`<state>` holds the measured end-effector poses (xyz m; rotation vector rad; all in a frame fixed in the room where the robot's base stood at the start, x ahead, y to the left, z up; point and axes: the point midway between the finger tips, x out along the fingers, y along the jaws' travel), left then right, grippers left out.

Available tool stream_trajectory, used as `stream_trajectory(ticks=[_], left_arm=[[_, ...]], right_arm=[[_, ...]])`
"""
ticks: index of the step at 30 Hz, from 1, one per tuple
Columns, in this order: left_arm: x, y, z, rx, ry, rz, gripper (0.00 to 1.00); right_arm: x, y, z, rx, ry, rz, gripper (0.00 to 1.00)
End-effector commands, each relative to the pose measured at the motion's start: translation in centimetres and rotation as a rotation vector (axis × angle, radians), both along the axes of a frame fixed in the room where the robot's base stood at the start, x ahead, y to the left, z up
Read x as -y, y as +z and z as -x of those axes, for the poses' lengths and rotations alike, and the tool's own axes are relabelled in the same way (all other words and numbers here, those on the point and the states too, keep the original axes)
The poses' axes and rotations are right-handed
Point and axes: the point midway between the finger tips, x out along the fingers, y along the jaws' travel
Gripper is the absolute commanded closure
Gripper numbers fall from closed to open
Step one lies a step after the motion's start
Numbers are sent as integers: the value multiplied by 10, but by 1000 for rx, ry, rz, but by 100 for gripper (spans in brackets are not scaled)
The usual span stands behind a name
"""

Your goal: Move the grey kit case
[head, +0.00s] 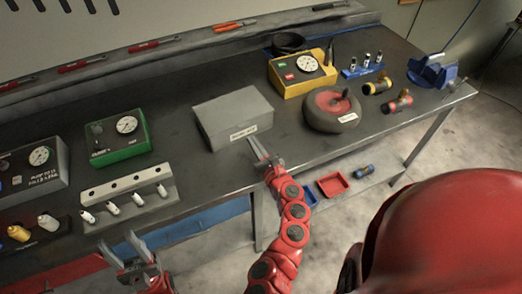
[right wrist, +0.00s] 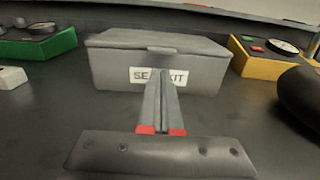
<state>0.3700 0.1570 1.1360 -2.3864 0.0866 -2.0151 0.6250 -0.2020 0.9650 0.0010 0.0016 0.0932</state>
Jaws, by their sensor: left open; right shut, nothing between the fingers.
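The grey kit case (head: 232,108) sits closed on the dark workbench, near the middle. Its front label, partly covered by my fingers and reading "SE… KIT", faces the right wrist camera, where the case (right wrist: 115,72) fills the upper middle. My right gripper (head: 256,145) is shut and empty, its fingertips at the case's front lower edge; in the right wrist view the fingertips (right wrist: 162,80) overlap the label's lower part. I cannot tell whether they touch the case. My left gripper (head: 120,246) is open and empty at the bench's front edge, lower left, far from the case.
A green gauge box (head: 118,136) and a white rack with small bottles (head: 128,184) stand left of the case. A wheel (head: 331,110) and a yellow gauge box (head: 301,72) stand right. Bare bench lies around the case. A red tray (head: 333,184) is below.

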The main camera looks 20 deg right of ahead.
Motion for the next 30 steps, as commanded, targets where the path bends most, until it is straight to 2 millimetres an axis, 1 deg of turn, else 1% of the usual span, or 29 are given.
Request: stream_trajectory(ticks=[1, 3, 9, 13, 25, 28, 30], left_arm=[[0, 5, 0, 0, 0, 0, 50], [0, 8, 0, 0, 0, 0, 50], [0, 12, 0, 0, 0, 0, 50], [0, 13, 0, 0, 0, 0, 50], [0, 12, 0, 0, 0, 0, 50], [0, 7, 0, 0, 0, 0, 50], [0, 1, 0, 0, 0, 0, 50]], right_arm=[[0, 4, -9, 0, 1, 3, 100], [-2, 3, -20, 0, 4, 0, 100], [-4, 1, -40, 1, 1, 0, 100], [-3, 0, -45, 0, -4, 0, 100], [-3, -1, -48, 0, -4, 0, 100], [-5, -2, -61, 3, -1, -1, 100], [-6, -3, -76, 2, 1, 0, 100]])
